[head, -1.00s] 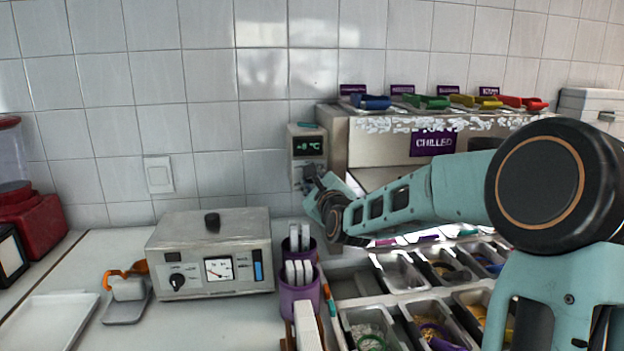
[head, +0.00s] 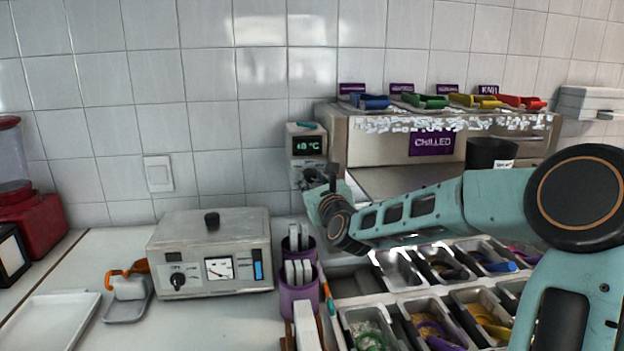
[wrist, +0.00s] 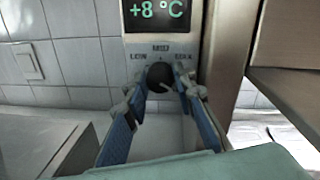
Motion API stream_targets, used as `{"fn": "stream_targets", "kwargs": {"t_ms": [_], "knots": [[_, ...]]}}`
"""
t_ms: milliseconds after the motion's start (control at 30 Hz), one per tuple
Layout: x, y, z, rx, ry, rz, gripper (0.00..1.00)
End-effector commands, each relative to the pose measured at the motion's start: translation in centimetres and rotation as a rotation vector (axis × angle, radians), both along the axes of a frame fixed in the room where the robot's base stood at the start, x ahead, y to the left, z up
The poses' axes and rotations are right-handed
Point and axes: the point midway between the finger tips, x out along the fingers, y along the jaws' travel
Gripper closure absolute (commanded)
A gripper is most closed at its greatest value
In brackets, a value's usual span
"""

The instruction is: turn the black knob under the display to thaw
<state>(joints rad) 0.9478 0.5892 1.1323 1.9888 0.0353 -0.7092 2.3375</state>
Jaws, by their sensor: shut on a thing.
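The display (head: 307,145) on a narrow grey controller (head: 292,158) glows green. It reads +8 °C in the wrist view (wrist: 156,10). The round black knob (wrist: 159,73) sits just below it, with blurred labels that look like LOW, MID and MAX around its top. My gripper (wrist: 165,93) has its blue-padded fingers on either side of the knob, shut on it. In the head view my gripper (head: 315,190) is in front of the controller and largely hides the knob. I cannot make out clearly where the knob points.
The steel chilled cabinet (head: 380,150) stands close to the right, with coloured scoops on top. Topping bins (head: 400,272) lie below my arm. A grey box with a gauge and its own knob (head: 178,281) and purple cups (head: 297,301) stand to the left.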

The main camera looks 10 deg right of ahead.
Motion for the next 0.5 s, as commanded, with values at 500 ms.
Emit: {"fn": "stream_targets", "kwargs": {"t_ms": [500], "knots": [[0.05,-0.09,0.13,0.005,-0.002,-0.002,0.62]]}}
